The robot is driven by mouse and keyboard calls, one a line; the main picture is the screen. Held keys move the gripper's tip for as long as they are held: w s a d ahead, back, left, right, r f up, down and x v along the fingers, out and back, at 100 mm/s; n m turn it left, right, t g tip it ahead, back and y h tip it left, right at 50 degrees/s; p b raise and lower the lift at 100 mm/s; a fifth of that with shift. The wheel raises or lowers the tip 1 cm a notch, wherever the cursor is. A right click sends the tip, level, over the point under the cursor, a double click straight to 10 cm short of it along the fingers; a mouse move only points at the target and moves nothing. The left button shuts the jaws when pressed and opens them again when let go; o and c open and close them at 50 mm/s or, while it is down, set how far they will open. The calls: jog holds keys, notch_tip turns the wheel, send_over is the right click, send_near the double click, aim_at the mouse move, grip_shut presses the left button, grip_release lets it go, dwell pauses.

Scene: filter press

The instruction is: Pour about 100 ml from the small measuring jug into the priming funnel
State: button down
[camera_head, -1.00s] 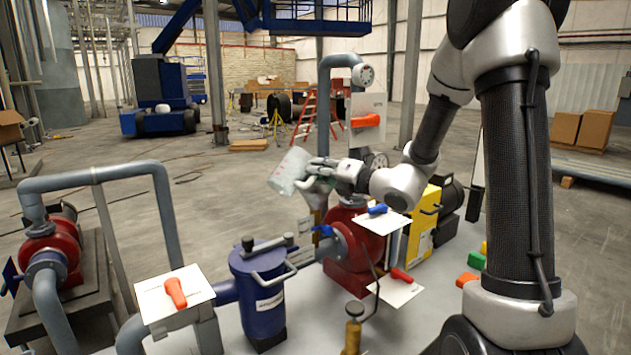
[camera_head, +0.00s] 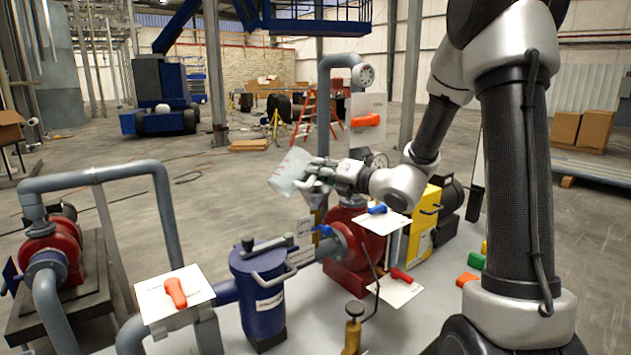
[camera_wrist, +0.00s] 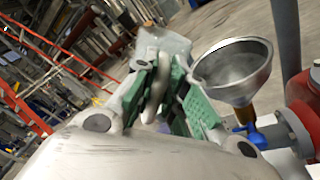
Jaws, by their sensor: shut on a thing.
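The small measuring jug (camera_head: 287,171) is a translucent, pale vessel held up in the air and tilted. My gripper (camera_head: 312,177) is shut on it. In the wrist view my gripper (camera_wrist: 165,88) has its green-padded fingers around the jug's handle (camera_wrist: 157,85), and part of the jug body (camera_wrist: 165,42) shows beyond them. The priming funnel (camera_wrist: 236,70) is a grey metal cone to the right of the fingers in the wrist view, with a brass-coloured stem below. In the head view the funnel (camera_head: 316,199) is mostly hidden below my gripper. I cannot see any liquid stream.
A red pump (camera_head: 352,240) stands below my gripper. A blue strainer pot (camera_head: 260,295) is in front left of it. A yellow box (camera_head: 422,225) stands to the right.

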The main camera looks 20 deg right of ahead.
aim_at(312, 183)
jog(key=shift+f+n, duration=0.25)
jog(key=shift+n, duration=0.25)
jog(key=shift+s+a+r+n, duration=0.1)
jog(key=shift+a+r+n, duration=0.15)
jog(key=shift+n, duration=0.35)
jog(key=shift+s+a+n, duration=0.2)
jog(key=shift+n, duration=0.3)
jog(key=a+f+n, duration=0.1)
jog(key=s+f+n, duration=0.1)
jog(key=shift+a+f+n, duration=0.3)
jog(key=shift+a, duration=0.1)
jog(key=shift+s+a+f+n, duration=0.3)
jog(key=shift+a+n, duration=0.1)
jog(key=shift+n, duration=0.35)
jog(key=shift+s+a+f+n, duration=0.25)
jog(key=shift+a+n, duration=0.15)
jog(key=shift+n, duration=0.3)
jog(key=shift+s+a+f+n, duration=0.3)
jog(key=shift+a+n, duration=0.1)
jog(key=shift+n, duration=0.35)
